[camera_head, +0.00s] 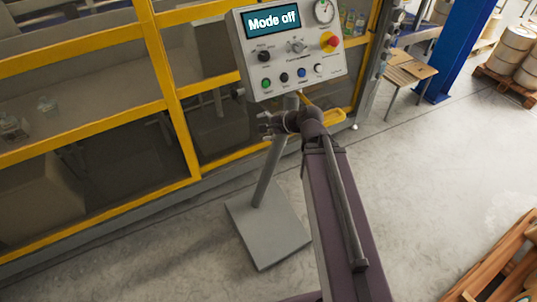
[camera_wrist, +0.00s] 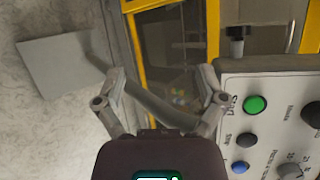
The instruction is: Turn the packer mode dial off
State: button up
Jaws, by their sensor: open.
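The packer's control panel (camera_head: 292,72) stands on a grey post, and its screen (camera_head: 271,20) reads "Mode off". Below the screen are a black knob (camera_head: 264,57) and a grey selector (camera_head: 298,46). Their labels are too small to read, so I cannot tell for sure which is the mode dial. In the wrist view the black knob (camera_wrist: 313,112) is at the right edge and the grey selector (camera_wrist: 290,172) at the lower right. My gripper (camera_wrist: 161,85) is open and empty, beside the panel. In the head view it is below the panel, near the post.
The panel also has a red emergency button (camera_head: 329,40), a gauge (camera_head: 324,11) and a row of small buttons, including a green one (camera_wrist: 255,105). A yellow-framed guard (camera_head: 170,85) runs behind. The post's base plate (camera_head: 268,232) lies on open concrete floor. A wooden pallet (camera_head: 500,262) is at lower right.

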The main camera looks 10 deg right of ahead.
jog(key=s+f+n+g+h+b, duration=0.1)
jog(key=s+f+n+g+h, duration=0.2)
jog(key=f+n, duration=0.4)
jog(key=shift+s+d+f+g+b, duration=0.15)
jog(key=shift+s+d+g+b, duration=0.15)
jog(key=shift+s+g, duration=0.5)
jog(key=shift+s, duration=0.2)
jog(key=s+d+f+n+g+h+b, duration=0.2)
jog(key=s+d+f+n+g+h, duration=0.1)
jog(key=s+f+n+h, duration=0.1)
jog(key=shift+s+d+n+h, duration=0.4)
jog(key=shift+s+n, duration=0.2)
jog(key=shift+n, duration=0.6)
jog(key=shift+f, duration=0.1)
jog(key=c, duration=0.5)
jog(key=shift+o, duration=0.2)
